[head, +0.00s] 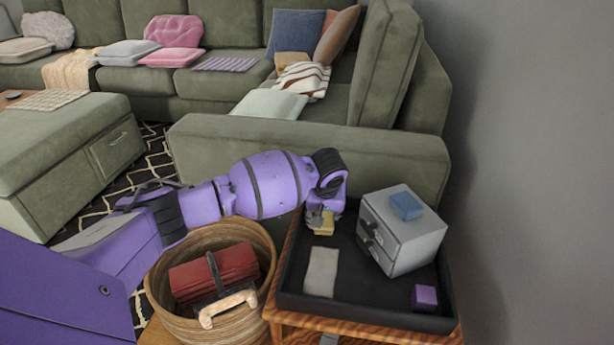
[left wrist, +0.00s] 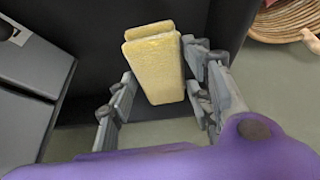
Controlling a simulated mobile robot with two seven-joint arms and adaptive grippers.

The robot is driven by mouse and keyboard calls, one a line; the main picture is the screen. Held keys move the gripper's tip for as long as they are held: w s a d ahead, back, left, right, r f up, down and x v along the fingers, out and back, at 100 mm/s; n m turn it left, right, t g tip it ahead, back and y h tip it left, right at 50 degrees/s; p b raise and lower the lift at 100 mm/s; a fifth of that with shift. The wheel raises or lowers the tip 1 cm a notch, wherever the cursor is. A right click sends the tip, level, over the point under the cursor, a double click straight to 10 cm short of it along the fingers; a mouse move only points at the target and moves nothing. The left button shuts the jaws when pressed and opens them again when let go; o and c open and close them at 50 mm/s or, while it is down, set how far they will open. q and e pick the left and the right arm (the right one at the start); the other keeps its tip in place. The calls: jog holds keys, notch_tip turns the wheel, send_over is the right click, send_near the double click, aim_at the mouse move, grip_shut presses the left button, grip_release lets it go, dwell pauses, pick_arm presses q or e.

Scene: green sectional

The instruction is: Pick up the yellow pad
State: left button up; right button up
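The yellow pad (head: 326,222) is at the back left of the black tray (head: 375,302), partly hidden by my left gripper in the head view. In the left wrist view the yellow pad (left wrist: 156,66) lies between the two fingers of my left gripper (left wrist: 160,65). The right-hand finger is against or very close to the pad's edge. A narrow gap shows at the left-hand finger, so the gripper looks open around the pad. My right gripper is not in view.
A grey drawer box (head: 402,240) with a blue block (head: 406,205) on top stands right of the pad. A grey-beige flat piece (head: 321,272) and a purple cube (head: 424,298) lie in the tray. A wicker basket (head: 255,320) holding a red item (head: 214,272) stands left.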

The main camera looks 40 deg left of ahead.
pick_arm(q)
jog(key=shift+w, duration=0.1)
jog(key=c, duration=0.4)
jog(key=shift+o, duration=0.2)
jog(key=shift+r, duration=0.1)
